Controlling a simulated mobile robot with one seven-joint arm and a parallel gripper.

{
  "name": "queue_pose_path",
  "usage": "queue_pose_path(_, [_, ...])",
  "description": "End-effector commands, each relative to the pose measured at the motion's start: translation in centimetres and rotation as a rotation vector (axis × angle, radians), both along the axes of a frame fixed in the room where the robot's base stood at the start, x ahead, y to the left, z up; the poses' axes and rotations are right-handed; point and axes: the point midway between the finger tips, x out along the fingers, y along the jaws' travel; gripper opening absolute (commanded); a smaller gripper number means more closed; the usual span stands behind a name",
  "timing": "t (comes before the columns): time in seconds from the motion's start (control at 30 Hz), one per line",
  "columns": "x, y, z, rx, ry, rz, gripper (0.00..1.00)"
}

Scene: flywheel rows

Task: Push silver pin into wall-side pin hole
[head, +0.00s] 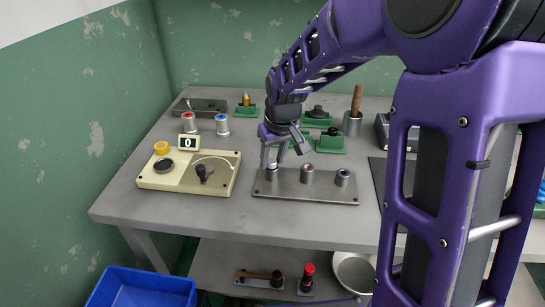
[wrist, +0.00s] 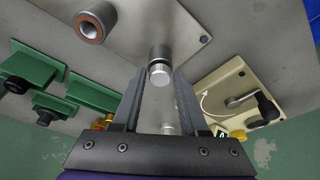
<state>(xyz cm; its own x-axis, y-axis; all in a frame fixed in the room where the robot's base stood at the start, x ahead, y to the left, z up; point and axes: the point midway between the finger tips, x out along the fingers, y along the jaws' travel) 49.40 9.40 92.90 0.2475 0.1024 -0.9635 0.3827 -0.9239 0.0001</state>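A grey metal plate (head: 325,193) on the bench carries three short round posts in a row. The silver pin (wrist: 160,74) shows its bright round end at the left, wall-side post (wrist: 158,52), upright and in line with it; how deep it sits I cannot tell. My gripper (head: 273,163) points down over this post. In the wrist view my gripper (wrist: 160,75) has one finger on each side of the pin, with narrow gaps, so it looks open. The middle post (head: 307,172) has a reddish inner ring and the right post (head: 343,177) stands beyond it.
A cream panel (head: 190,172) with a lever, a yellow button and a display reading 0 lies to the left. Red- and blue-topped cylinders (head: 222,124) stand behind it. Green fixtures (head: 330,143) are behind the plate. The green wall is at the left; the bench's front strip is clear.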

Motion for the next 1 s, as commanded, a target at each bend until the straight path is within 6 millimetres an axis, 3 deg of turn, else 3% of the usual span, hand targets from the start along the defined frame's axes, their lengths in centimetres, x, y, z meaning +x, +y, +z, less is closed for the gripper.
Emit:
queue_pose_path(0.03, [0.0,0.0,0.0,0.0,0.0,0.0,0.54])
queue_pose_path(0.1, [0.0,0.0,0.0,0.0,0.001,0.0,0.66])
queue_pose_path(0.4, [0.0,0.0,0.1,0.0,0.001,0.0,0.67])
queue_pose_path(0.53, [-0.2,-0.1,1.1,-0.001,-0.003,-0.001,0.67])
queue_pose_path(0.67, [-0.7,-0.4,3.5,0.0,-0.004,-0.001,0.67])
queue_pose_path(1.0, [-2.8,-1.2,11.5,0.0,-0.005,-0.001,0.67])
